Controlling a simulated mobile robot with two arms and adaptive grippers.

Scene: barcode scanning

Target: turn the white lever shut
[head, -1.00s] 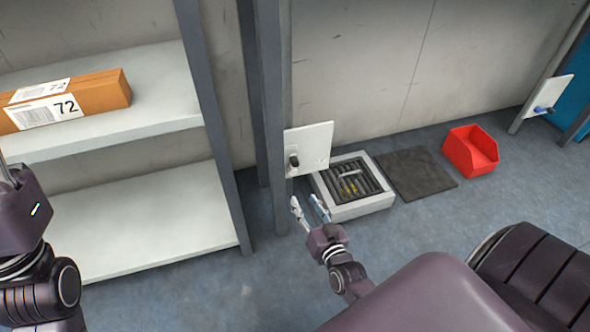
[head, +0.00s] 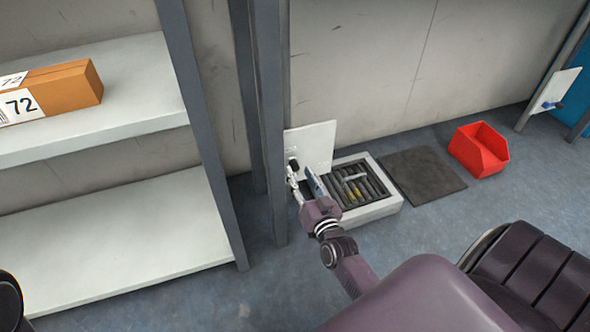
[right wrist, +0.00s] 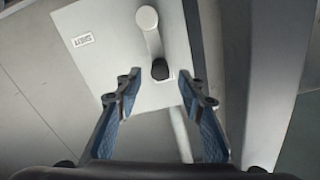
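A white square panel (head: 318,143) is fixed at the grey post, low by the wall. It also shows in the right wrist view (right wrist: 105,45), with a small printed label. Its lever (right wrist: 152,42) has a pale round end, a pale arm and a black knob (right wrist: 160,69). My right gripper (head: 301,178) is open in front of the panel. In the right wrist view its blue-padded fingertips (right wrist: 158,88) stand on either side of the black knob, apart from it. In the head view the fingers partly hide the lever. My left gripper is out of view.
A floor box with a grated top (head: 384,210) stands right of the gripper. Beyond it are a dark mat (head: 422,172) and a red bin (head: 480,149). A shelf (head: 110,240) at left bears an orange-brown box (head: 72,88). Another white panel (head: 558,88) has a blue handle.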

